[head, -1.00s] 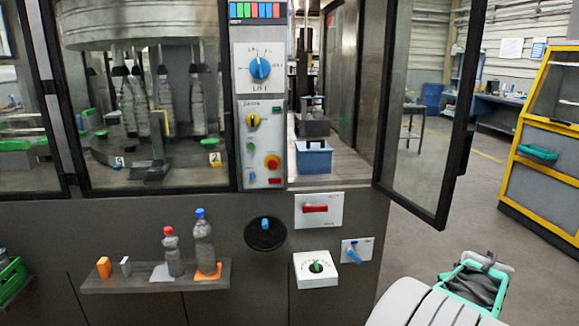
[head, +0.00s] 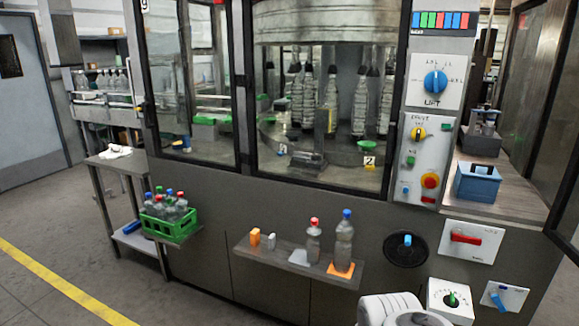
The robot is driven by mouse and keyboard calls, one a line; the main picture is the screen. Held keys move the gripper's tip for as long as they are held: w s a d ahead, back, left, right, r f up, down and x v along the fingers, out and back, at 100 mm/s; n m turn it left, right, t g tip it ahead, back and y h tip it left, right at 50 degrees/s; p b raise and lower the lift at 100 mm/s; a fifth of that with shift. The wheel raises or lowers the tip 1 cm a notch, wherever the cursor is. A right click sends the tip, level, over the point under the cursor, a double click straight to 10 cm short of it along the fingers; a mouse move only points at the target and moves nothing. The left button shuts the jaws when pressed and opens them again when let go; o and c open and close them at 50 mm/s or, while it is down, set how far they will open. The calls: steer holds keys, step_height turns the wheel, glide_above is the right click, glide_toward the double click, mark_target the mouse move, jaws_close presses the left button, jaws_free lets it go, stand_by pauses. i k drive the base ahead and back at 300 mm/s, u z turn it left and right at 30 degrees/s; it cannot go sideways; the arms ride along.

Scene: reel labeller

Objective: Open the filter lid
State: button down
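No part is clearly labelled as the filter lid. A round black disc (head: 406,249) with a blue knob (head: 407,240) is set in the machine's front panel at the lower right and looks closed. A blue box (head: 478,181) with a dark handle on top stands on the ledge at the right. I cannot tell which of these is the filter lid. My gripper is out of view. Only a white part of my arm shows at the bottom edge, below the disc.
A shelf (head: 262,262) left of the disc holds two bottles and small blocks. A red handle (head: 466,238), a green dial (head: 452,299) and a blue lever (head: 498,301) sit right of the disc. A green bottle crate (head: 172,229) juts out at left. The left floor is clear.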

mark_target(479, 165)
steer(key=z, duration=2.9)
steer(key=i, duration=3.05)
steer(key=u, duration=3.45)
steer(key=k, duration=0.95)
steer(key=u, duration=0.05)
